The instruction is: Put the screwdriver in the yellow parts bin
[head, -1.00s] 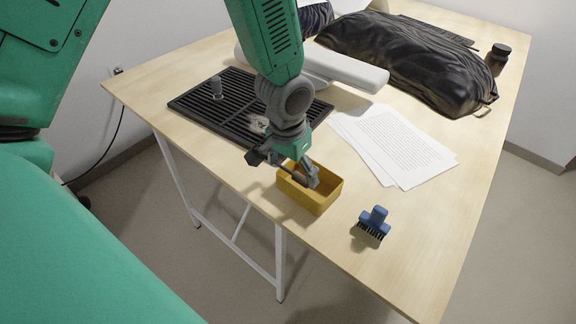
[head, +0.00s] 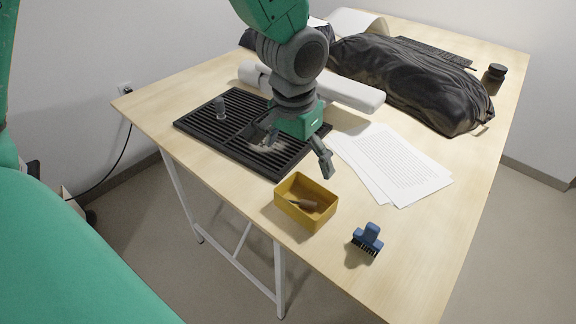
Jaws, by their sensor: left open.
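The yellow parts bin (head: 289,211) stands near the front edge of the table. The screwdriver (head: 302,204) lies inside it, with its grey-brown handle showing; the rest is hard to make out. My left gripper (head: 298,160) is open and empty above the table, just behind the bin and apart from it. Its fingers are spread wide, one over the black grate and one to the right of it. My right gripper is not in view.
A blue brush (head: 369,237) lies right of the bin. A black slotted grate (head: 205,132) with a small grey cylinder (head: 220,106) is at left. Papers (head: 402,165), a black bag (head: 410,82), a white roll-like object (head: 350,93) and a dark jar (head: 493,79) lie farther back.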

